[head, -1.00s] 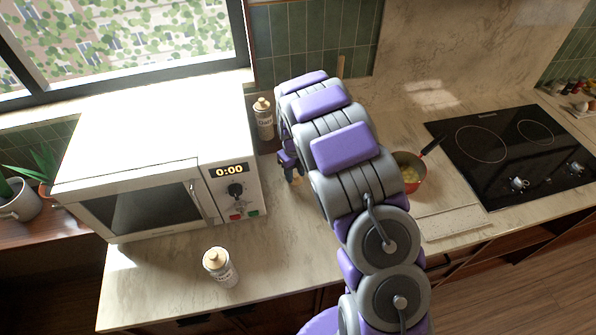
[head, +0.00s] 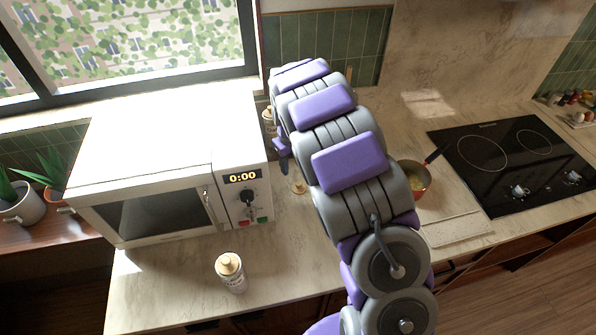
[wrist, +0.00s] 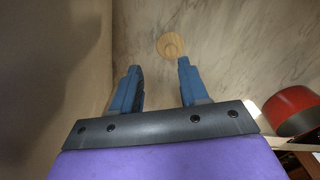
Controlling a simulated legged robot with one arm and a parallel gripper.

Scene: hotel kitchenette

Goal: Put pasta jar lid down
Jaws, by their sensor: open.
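The pasta jar lid (wrist: 171,45) is a round, pale wooden disc with a knob. It lies on the counter in the wrist view, beyond my fingertips and apart from them. In the head view the lid (head: 298,187) shows between the microwave and my arm. My gripper (wrist: 158,68) is open and empty, with two blue fingers spread. In the head view my gripper (head: 283,160) is partly hidden by my arm, just above and left of the lid. One jar with a tan top (head: 230,272) stands at the front; another (head: 268,118) stands at the back, partly hidden.
A white microwave (head: 170,160) stands left of my gripper. A black cooktop (head: 520,165) lies further right. Counter around the front jar is clear.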

